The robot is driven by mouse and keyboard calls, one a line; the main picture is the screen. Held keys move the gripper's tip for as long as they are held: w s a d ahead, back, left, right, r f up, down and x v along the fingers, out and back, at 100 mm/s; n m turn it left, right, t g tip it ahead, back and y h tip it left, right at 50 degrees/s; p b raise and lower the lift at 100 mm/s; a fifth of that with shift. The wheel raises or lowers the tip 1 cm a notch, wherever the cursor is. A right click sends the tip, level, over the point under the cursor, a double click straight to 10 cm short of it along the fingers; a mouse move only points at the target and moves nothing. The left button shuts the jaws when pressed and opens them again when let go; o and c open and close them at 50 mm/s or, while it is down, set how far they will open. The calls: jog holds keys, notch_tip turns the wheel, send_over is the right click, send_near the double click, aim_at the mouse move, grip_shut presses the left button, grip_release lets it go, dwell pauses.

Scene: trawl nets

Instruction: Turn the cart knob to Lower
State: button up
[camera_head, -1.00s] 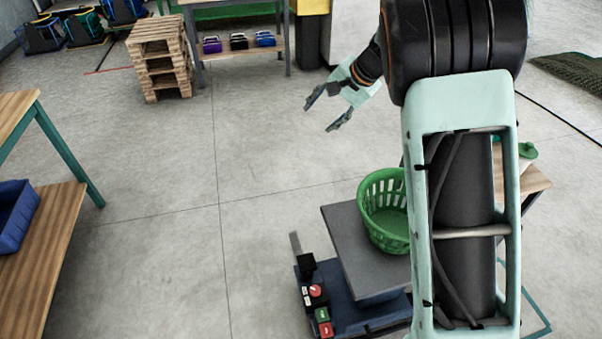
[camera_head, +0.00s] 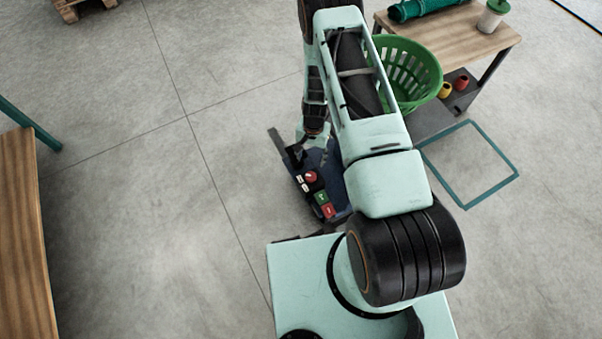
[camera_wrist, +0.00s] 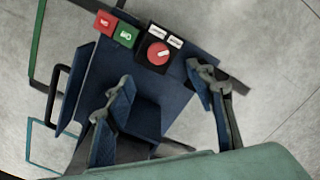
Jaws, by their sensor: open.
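The cart (camera_head: 338,190) is dark blue, with a control panel at its near end. The red round knob (camera_head: 311,176) sits on a black panel; it also shows in the wrist view (camera_wrist: 157,54). Two small white labels (camera_wrist: 165,36) stand beside it; I cannot read them surely. A pale line crosses the knob, but I cannot tell its setting. My gripper (camera_head: 308,146) is open and empty over the cart, just beyond the knob in the head view. In the wrist view its fingers (camera_wrist: 158,78) are spread, with the knob between and ahead of their tips, apparently untouched.
A green button (camera_head: 320,198) and a red button (camera_head: 328,211) sit next to the knob. A green basket (camera_head: 428,68) stands behind my arm. A wooden table (camera_head: 455,30) is at the upper right, a wooden bench (camera_head: 22,235) at the left. Floor left of the cart is clear.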

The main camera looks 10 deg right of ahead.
aim_at(311, 176)
jog(key=f, duration=0.4)
jog(key=f+b, duration=0.1)
jog(key=f, duration=0.4)
jog(key=f+b, duration=0.1)
jog(key=f, duration=0.4)
jog(key=shift+d+f, duration=0.1)
jog(key=shift+d, duration=0.15)
jog(key=c, duration=1.2)
jog(key=shift+o, duration=0.2)
